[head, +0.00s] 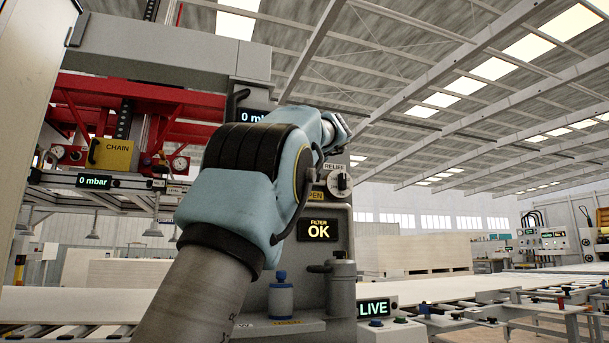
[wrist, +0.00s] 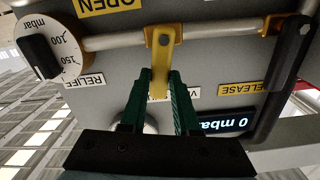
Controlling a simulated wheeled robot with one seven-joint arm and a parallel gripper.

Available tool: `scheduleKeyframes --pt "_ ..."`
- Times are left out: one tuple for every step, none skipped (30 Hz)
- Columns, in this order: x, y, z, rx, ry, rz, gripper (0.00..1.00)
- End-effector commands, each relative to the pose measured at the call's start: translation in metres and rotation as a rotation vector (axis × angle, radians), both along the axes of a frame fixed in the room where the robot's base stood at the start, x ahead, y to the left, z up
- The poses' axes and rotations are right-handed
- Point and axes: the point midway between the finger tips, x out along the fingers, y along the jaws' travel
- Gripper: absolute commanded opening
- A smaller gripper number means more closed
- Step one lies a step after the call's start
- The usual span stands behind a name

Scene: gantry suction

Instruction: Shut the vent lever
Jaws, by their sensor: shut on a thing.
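The vent lever (wrist: 161,58) is a yellow lever on a grey pipe, seen in the wrist view against a grey panel. It hangs from a yellow collar on the pipe, and its free end lies between my fingers. My gripper (wrist: 160,84) has green fingers, one on each side of the lever, and is shut on it. A label starting with "V" beside the lever is partly covered by a finger. A yellow OPEN label (wrist: 108,5) is at the top. In the head view my arm hides the lever and gripper.
The relief knob (wrist: 45,57) stands left of the lever, and a black release handle (wrist: 283,78) to the right. A display (wrist: 235,124) reads 0 mbar.

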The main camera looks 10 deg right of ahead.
Motion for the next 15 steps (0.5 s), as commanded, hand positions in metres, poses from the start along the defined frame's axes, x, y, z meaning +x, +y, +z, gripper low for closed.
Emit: scheduleKeyframes --pt "0.0005 0.0012 -0.0043 -0.033 -0.003 0.001 0.0" --pt "0.0003 0.0021 -0.0039 -0.051 -0.006 0.001 0.0" --pt "0.0002 0.0032 -0.0032 -0.076 -0.009 0.0 0.0" --pt "0.0001 0.0039 -0.003 -0.091 -0.011 0.0 0.0" --pt "0.0 0.0046 -0.0027 -0.106 -0.013 0.0 0.0" --pt "-0.0003 0.0053 -0.0022 -0.126 -0.015 -0.001 0.0" --pt "-0.0004 0.0058 -0.0019 -0.139 -0.018 0.0 0.0" --pt "-0.0004 0.0063 -0.0018 -0.15 -0.018 0.0 0.0" --pt "-0.0006 0.0067 -0.0016 -0.164 -0.02 -0.001 0.0" --pt "-0.0006 0.0071 -0.0014 -0.174 -0.021 -0.001 0.0" --pt "-0.0008 0.0074 -0.0011 -0.182 -0.022 -0.001 0.0" --pt "-0.0008 0.0079 -0.0008 -0.191 -0.023 -0.001 0.0" --pt "-0.0008 0.0082 -0.0008 -0.197 -0.024 -0.001 0.0" --pt "-0.0009 0.0084 -0.0007 -0.202 -0.025 -0.001 0.0" --pt "-0.0008 0.0087 -0.0007 -0.208 -0.025 0.0 0.0"
